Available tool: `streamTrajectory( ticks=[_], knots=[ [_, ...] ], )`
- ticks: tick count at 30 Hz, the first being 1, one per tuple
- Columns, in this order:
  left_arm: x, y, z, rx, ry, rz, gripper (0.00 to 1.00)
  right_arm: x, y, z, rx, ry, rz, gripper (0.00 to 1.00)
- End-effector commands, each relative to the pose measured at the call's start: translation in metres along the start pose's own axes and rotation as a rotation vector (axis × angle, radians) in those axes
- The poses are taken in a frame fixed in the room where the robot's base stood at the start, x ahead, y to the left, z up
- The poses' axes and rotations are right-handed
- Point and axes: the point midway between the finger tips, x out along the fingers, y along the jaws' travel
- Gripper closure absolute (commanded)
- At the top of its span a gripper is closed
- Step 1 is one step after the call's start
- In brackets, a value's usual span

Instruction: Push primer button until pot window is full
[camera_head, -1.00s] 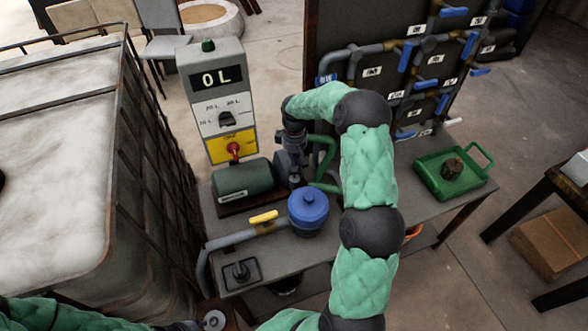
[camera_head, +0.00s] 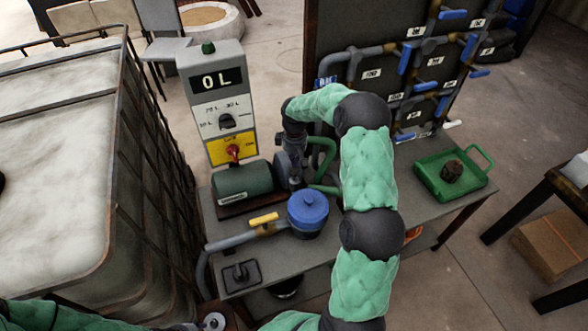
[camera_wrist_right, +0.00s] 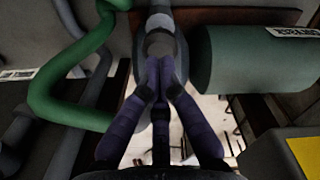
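The pot with the blue lid (camera_head: 308,211) stands at the front of the grey table. I cannot make out its window. My right gripper (camera_head: 294,178) reaches down onto the pump parts behind the pot, beside the green motor (camera_head: 243,182). In the right wrist view my right gripper (camera_wrist_right: 160,66) has its dark fingers drawn together, tips at a grey round pump part (camera_wrist_right: 161,43). I cannot tell whether the tips touch it. A primer button is not clearly distinguishable.
A control box (camera_head: 216,105) reads 0 L and has a red switch. A yellow-handled valve (camera_head: 263,218) sits left of the pot. A green tray (camera_head: 483,182) holds a brown lump. A caged white tank (camera_head: 60,150) borders the left, and a pipe board (camera_head: 335,45) stands behind.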

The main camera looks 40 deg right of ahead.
Motion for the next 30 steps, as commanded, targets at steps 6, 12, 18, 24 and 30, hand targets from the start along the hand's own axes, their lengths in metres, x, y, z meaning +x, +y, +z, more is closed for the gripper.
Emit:
streamTrajectory(
  ticks=[6, 12, 18, 24, 30],
  knots=[
    [0.0, 0.0, 0.0, 0.0, 0.0, 0.0, 0.59, 0.0, 0.0, 0.0, 0.0, 0.0, 0.0, 1.0],
    [0.001, -0.001, 0.0, 0.0, 0.0, 0.0, 0.59, 0.002, 0.0, 0.0, 0.0, 0.0, 0.0, 1.0],
    [0.006, -0.002, 0.0, 0.0, 0.0, 0.0, 0.59, 0.011, 0.0, 0.0, 0.0, 0.0, 0.0, 1.0],
    [0.01, -0.004, 0.0, 0.0, 0.0, 0.0, 0.59, 0.019, 0.0, 0.0, 0.0, 0.0, 0.0, 1.0],
    [0.015, -0.005, -0.001, 0.0, 0.0, 0.0, 0.59, 0.028, 0.0, 0.0, 0.0, -0.001, -0.001, 1.0]
  ],
)
